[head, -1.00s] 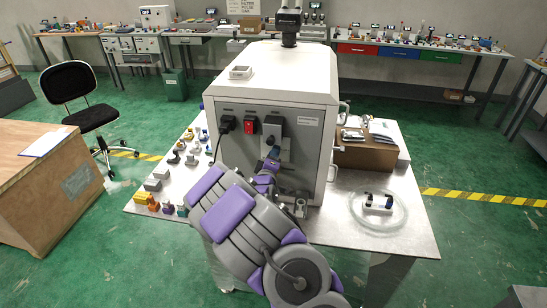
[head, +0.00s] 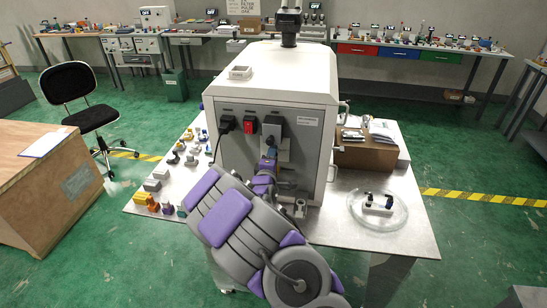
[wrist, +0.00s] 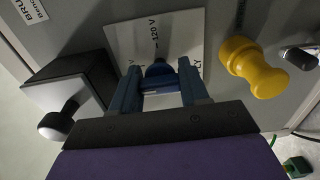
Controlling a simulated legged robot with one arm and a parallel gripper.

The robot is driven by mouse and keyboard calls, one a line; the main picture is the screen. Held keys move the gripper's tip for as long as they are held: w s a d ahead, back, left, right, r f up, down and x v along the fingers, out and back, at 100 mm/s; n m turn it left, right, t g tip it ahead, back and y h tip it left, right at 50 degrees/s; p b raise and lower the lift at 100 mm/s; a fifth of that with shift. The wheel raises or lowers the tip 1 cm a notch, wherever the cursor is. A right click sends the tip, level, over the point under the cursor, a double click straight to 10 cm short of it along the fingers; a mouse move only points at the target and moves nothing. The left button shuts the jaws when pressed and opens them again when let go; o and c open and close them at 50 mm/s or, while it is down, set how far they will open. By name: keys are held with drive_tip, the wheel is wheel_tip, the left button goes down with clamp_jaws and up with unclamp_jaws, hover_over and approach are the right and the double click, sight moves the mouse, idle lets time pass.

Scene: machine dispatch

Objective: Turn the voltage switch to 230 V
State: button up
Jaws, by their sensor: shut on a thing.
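The voltage switch is a blue knob (wrist: 158,72) on a white plate (wrist: 180,30) in the wrist view. The plate carries a printed "120 V" mark beyond the knob; other print at its right edge is partly hidden. My gripper (wrist: 159,68) has its two blue fingers on either side of the knob and is shut on it. In the head view the grey machine panel (head: 235,165) faces me, and my gripper (head: 270,155) is against its middle. My arm covers the lower panel, and the switch is hard to make out there.
A yellow knob (wrist: 253,67) sits right of the plate, and a black block with a round knob (wrist: 62,118) sits left. A red switch (head: 250,124) and a black plug (head: 227,123) are higher on the panel. Several small parts lie left on the metal table (head: 410,235).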

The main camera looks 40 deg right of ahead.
drive_tip(key=shift+a+f, duration=0.1)
drive_tip(key=shift+f, duration=0.2)
drive_tip(key=o, duration=0.8)
drive_tip(key=shift+w, duration=0.1)
drive_tip(key=shift+o, duration=1.3)
drive_tip(key=shift+r, duration=0.15)
drive_tip(key=p+v, duration=0.5)
drive_tip(key=v, duration=0.7)
drive_tip(key=shift+a+r, duration=0.15)
drive_tip(key=shift+a, duration=0.1)
drive_tip(key=shift+a+p, duration=0.1)
drive_tip(key=shift+p, duration=0.5)
